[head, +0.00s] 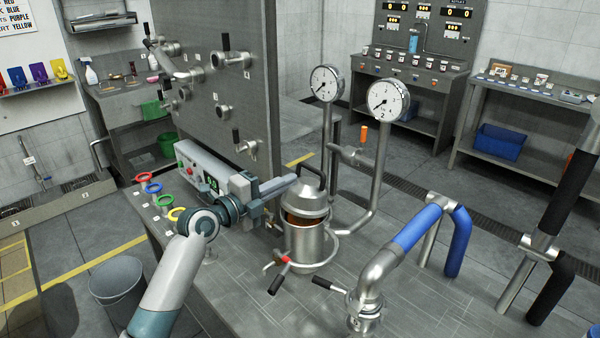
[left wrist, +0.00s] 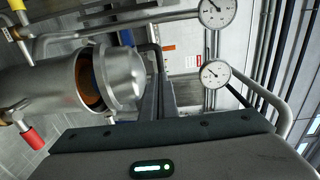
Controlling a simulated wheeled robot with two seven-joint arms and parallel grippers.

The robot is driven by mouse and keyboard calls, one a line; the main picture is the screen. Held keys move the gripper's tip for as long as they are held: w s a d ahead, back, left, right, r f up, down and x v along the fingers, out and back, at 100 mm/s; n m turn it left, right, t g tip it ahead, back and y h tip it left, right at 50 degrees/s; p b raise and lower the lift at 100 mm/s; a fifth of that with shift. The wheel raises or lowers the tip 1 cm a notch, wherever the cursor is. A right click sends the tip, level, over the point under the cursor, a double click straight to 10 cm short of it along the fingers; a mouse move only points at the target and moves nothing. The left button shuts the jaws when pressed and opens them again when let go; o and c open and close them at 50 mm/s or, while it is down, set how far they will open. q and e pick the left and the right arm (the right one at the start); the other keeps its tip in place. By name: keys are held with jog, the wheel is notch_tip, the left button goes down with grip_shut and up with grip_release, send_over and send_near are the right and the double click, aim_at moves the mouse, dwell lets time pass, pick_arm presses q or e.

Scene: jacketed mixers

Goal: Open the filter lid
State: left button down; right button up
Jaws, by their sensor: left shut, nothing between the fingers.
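The filter (head: 306,246) is a steel cylinder on the bench, with a domed lid (head: 307,200) and a black arched handle (head: 313,174). An orange-brown interior shows in a gap between lid and body, so the lid looks tilted partly up. The left wrist view shows the filter body (left wrist: 45,88), the lid (left wrist: 124,78) and the same gap. My left gripper (head: 291,183) is shut and empty, its fingertips beside the lid and handle; I cannot tell whether they touch. Its fingers also show in the left wrist view (left wrist: 163,65). My right gripper is out of view.
Two gauges (head: 388,99) on steel pipes stand behind the filter. A grey control box (head: 213,170) and coloured rings (head: 149,188) are to its left. A red-marked clamp lever (head: 282,275) sticks out in front. A blue pipe (head: 418,228) stands at right.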

aim_at(310, 170)
pick_arm(q)
jog(key=p+x, duration=0.1)
jog(key=x, duration=0.3)
jog(key=shift+w+d, duration=0.4)
jog(key=shift+w, duration=0.1)
